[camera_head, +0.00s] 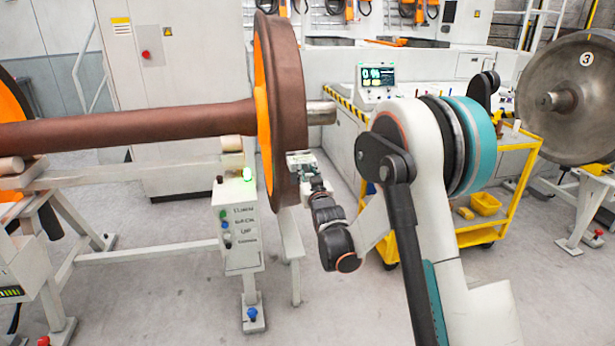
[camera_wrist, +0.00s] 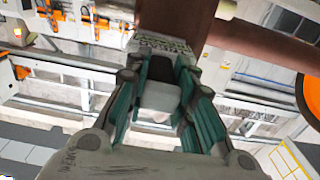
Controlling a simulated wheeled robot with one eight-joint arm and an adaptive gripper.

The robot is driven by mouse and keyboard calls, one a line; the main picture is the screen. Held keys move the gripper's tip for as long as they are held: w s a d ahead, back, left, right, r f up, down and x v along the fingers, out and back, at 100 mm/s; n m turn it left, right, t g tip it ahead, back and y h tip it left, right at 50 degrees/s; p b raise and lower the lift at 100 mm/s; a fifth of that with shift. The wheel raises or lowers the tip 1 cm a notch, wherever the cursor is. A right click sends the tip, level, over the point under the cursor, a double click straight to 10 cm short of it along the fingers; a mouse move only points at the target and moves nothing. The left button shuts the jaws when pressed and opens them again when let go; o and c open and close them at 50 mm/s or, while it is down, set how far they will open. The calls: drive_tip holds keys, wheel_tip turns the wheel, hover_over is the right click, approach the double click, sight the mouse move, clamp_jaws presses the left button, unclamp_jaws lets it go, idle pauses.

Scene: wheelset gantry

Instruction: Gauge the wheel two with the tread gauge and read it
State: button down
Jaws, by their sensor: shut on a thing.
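A brown wheel with an orange inner face (camera_head: 290,100) stands upright on its axle in the middle of the head view. No number shows on it. My gripper (camera_head: 314,178) is at the wheel's lower right rim, shut on a small pale gauge (camera_head: 299,160). In the wrist view, the teal fingers of my gripper (camera_wrist: 160,75) hold the gauge's light body (camera_wrist: 160,97). Its speckled end (camera_wrist: 160,43) is up against or very close to the brown wheel (camera_wrist: 178,20). I cannot tell whether they touch.
A lit display (camera_head: 377,76) stands on the bench behind; its digits are too small to read surely. A post with buttons (camera_head: 238,225) has a green light, left of my gripper. A yellow trolley (camera_head: 505,205) and a wheel marked 3 (camera_head: 575,100) are at right.

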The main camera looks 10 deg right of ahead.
drive_tip(key=shift+w, duration=1.15)
drive_tip(key=shift+s, duration=0.1)
idle(0.8)
drive_tip(key=s, duration=0.9)
idle(1.0)
